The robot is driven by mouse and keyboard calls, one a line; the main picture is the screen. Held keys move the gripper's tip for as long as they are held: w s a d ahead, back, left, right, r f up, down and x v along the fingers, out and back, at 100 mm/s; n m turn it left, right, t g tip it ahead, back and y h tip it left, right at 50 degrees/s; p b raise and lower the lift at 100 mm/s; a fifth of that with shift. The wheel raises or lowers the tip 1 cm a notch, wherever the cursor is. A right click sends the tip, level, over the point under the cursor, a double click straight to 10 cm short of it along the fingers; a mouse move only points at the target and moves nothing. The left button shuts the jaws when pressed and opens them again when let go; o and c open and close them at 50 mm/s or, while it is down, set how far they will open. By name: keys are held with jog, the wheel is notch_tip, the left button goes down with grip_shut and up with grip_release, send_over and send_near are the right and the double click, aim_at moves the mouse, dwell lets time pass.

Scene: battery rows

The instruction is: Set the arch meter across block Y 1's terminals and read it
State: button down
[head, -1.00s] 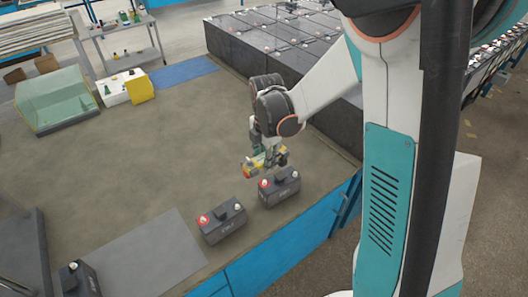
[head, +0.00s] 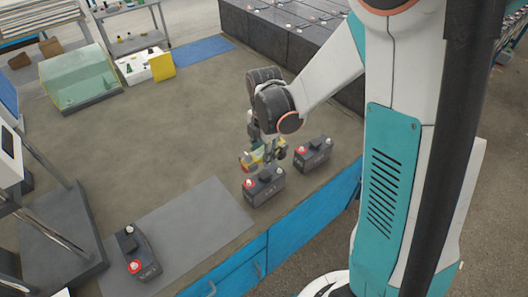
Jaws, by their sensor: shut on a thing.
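A second such block (head: 314,155) stands to the right of the gripper. A third block (head: 138,256) stands at the lower left. The labels on the blocks are too small to read, so I cannot tell which is Y 1. The meter's display and probe ends are not clear.
A grey mat (head: 190,225) lies left of the middle block. A grey stand (head: 60,235) is at the left edge. A clear greenish box (head: 78,80) and a white box with a yellow panel (head: 135,68) are at the back. The brown bench middle is clear.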

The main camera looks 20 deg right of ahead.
aim_at(265, 174)
jog(key=shift+f+b, duration=2.5)
jog(key=shift+f, duration=0.4)
jog(key=shift+f+b, duration=1.2)
jog(key=c, duration=1.1)
grip_release()
jog(key=shift+o, duration=0.2)
jog(key=shift+r, duration=0.1)
notch_tip(265, 174, up, 12)
jog(key=shift+f, duration=0.1)
